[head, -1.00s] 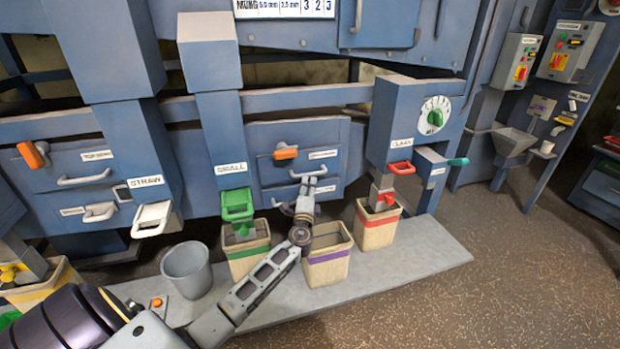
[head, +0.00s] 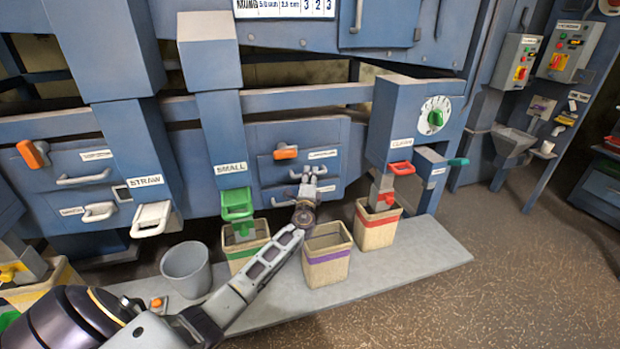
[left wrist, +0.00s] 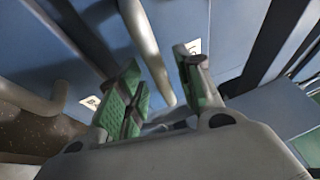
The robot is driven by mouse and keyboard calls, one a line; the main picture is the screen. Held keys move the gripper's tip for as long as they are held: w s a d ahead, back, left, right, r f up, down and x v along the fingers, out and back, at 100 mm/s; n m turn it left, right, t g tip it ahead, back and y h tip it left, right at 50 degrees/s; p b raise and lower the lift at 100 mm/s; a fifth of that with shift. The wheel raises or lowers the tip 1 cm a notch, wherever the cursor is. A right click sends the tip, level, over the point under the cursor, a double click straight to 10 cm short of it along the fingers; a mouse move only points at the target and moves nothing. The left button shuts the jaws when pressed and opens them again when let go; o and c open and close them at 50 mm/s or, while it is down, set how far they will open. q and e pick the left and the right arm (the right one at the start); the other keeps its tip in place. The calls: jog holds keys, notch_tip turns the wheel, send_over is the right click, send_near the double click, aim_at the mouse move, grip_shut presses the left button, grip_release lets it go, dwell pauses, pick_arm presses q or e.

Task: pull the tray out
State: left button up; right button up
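In the head view, a blue tray front (head: 268,176) in the middle of the machine has an orange latch (head: 285,152), a white label and a pale bar handle (head: 323,170). My left gripper (head: 308,174) is at this handle and partly covers it. In the left wrist view, the green-padded fingers of my left gripper (left wrist: 160,68) are apart. A grey bar (left wrist: 142,40) runs into the gap between them; I cannot tell whether either finger touches it. The tray appears flush with the machine. My right gripper is not in view.
Below stand a bin with a purple band (head: 327,255), one with a green band (head: 247,250), one with a red band (head: 376,226) and a grey bucket (head: 187,268). Green (head: 237,204) and red (head: 400,168) spout handles jut out on either side. Floor at right is clear.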

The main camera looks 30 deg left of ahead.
pick_arm(q)
grip_shut()
dwell(0.3)
jog(key=shift+s+d+f, duration=0.1)
jog(key=shift+d, duration=0.05)
